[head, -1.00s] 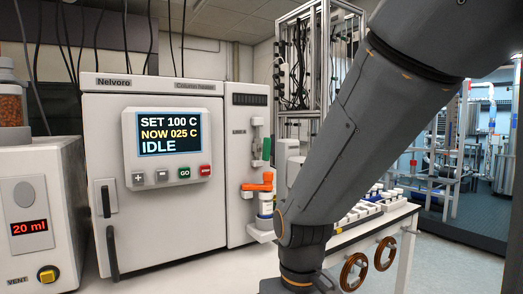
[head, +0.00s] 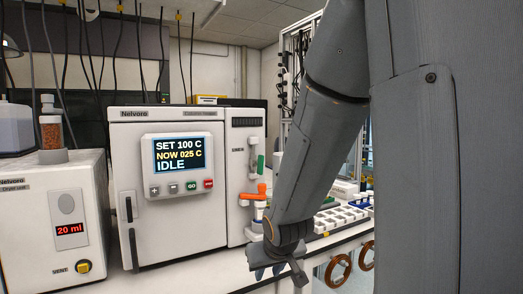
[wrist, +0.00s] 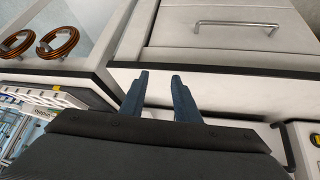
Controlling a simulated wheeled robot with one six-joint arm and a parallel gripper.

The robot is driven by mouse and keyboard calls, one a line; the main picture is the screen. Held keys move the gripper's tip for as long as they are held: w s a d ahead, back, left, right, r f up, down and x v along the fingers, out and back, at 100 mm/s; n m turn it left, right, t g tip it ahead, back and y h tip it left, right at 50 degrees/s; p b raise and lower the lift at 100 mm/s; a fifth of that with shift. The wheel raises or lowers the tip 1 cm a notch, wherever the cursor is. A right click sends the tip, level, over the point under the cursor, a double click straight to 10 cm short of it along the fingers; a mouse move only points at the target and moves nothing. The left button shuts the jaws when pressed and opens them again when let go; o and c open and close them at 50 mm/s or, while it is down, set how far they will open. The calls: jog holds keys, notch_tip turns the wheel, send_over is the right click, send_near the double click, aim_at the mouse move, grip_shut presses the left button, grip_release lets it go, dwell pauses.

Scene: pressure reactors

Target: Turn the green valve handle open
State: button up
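The green valve handle (head: 261,163) stands upright on the right side of the white oven-like cabinet (head: 168,205), above an orange handle (head: 254,196). My gripper (head: 266,273) is low in the head view, below both handles and in front of the bench edge. In the wrist view my gripper (wrist: 160,92) has its two dark blue fingers apart with nothing between them. It faces a drawer front (wrist: 230,25) with a metal bar handle. The green handle does not show in the wrist view.
A white unit (head: 52,225) reading "20 ml" stands left of the cabinet. White trays (head: 330,218) lie on the bench to the right. Copper-coloured coils (head: 340,270) hang below the bench edge. My arm covers much of the right side.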

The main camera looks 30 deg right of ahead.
jog(key=w+d+r+t+p, duration=0.3)
jog(key=r, duration=0.3)
jog(key=w+d+r+t+p, duration=0.2)
jog(key=w+d+r+t, duration=0.15)
jog(key=r, duration=0.35)
jog(key=n+t+y+p, duration=0.1)
jog(key=t+y+p, duration=0.2)
jog(key=t+p, duration=0.2)
send_near(263, 164)
jog(key=w, duration=0.2)
jog(key=shift+g, duration=0.25)
jog(key=w, duration=0.2)
jog(key=w+p, duration=0.1)
jog(key=w, duration=0.2)
jog(key=w+p, duration=0.1)
jog(key=w, duration=0.1)
jog(key=shift+w+a+r, duration=0.2)
jog(key=shift+a+r, duration=0.1)
jog(key=shift+a, duration=0.05)
jog(key=shift+c, duration=0.2)
grip_shut()
